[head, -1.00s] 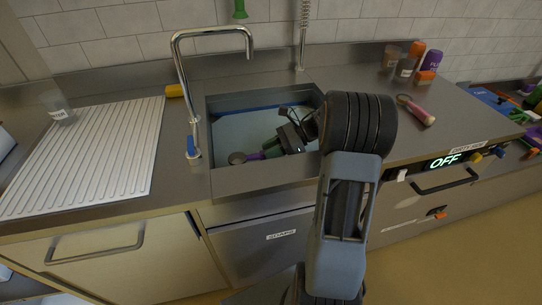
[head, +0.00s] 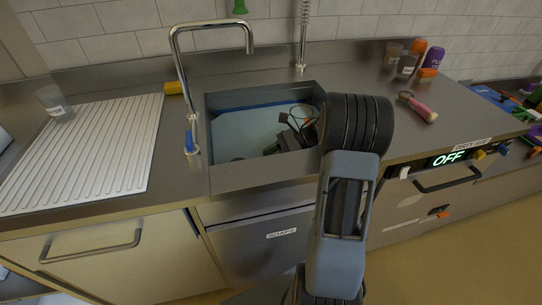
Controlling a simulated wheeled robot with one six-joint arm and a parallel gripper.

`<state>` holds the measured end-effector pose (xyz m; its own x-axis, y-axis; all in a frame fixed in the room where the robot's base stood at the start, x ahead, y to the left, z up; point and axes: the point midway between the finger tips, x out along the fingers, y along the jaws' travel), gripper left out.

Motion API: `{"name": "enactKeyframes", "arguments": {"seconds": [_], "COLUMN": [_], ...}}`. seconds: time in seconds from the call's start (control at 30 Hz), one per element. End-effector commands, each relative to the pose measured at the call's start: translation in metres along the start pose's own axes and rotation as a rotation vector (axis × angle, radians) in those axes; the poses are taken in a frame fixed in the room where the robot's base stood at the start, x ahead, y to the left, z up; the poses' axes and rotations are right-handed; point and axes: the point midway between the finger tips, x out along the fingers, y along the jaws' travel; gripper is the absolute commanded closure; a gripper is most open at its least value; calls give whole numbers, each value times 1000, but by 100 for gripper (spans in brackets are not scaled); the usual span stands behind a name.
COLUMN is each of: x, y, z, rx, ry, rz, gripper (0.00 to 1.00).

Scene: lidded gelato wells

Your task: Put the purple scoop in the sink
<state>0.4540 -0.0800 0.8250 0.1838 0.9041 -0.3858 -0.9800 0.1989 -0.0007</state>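The sink (head: 232,181) is a grey basin set in the steel counter, with a pale blue inside. My gripper (head: 274,148) is inside the sink, at its right part, pointing left and down. Its fingers are small and partly cut off by the sink's front wall, so I cannot tell whether they are open or shut. A small green patch shows at the fingers. The purple scoop is not clearly visible now; only a faint dark edge shows low in the sink at the front left. The front wall hides the sink's near floor.
A tall faucet (head: 176,75) stands at the sink's left rim. A white ribbed drainboard (head: 90,150) lies left, with a clear cup (head: 54,103). A pink-handled tool (head: 420,108) lies on the right counter, near several cups and bottles. A panel reading OFF (head: 446,159) is at right.

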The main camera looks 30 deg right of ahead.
Motion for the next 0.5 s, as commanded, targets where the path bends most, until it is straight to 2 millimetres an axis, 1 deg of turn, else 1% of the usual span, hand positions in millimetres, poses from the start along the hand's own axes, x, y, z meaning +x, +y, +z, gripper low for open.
{"name": "enactKeyframes", "arguments": {"seconds": [0.07,0.1,0.33,0.37,0.5], "x": [0,0,0,0,0], "y": [0,0,0,0,0], "z": [0,0,0,0,0], "rx": [0,0,0,0,0], "ry": [0,0,0,0,0], "rz": [0,0,0,0,0], "gripper": [100,75,53,52,52]}}
